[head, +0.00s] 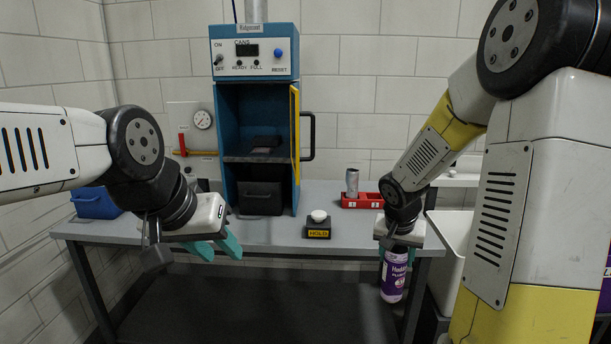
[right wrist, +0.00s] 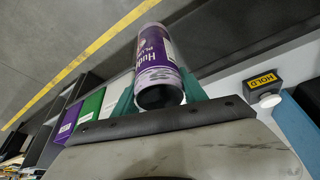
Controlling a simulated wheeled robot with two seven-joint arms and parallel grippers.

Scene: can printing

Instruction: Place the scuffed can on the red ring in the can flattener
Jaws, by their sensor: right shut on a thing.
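A purple and white can (head: 393,280) hangs below my right gripper (head: 396,256), which is shut around it in front of the table's right edge. The right wrist view shows the can (right wrist: 160,65) between the teal fingers, with grey scuff-like marks on its pale band. The blue can flattener (head: 226,130) stands at the back of the table. Its yellow-edged door (head: 295,135) is open to the right. Inside is a shelf with a dark block; I cannot make out a red ring. My left gripper (head: 216,247) is open and empty at the table's front left.
A HOLD button (head: 318,226) stands mid-table, right of the flattener. A red tray (head: 362,201) with a dented grey can (head: 352,182) is at the back right. A blue bin (head: 96,203) is at the left. The table front (head: 275,233) is mostly clear.

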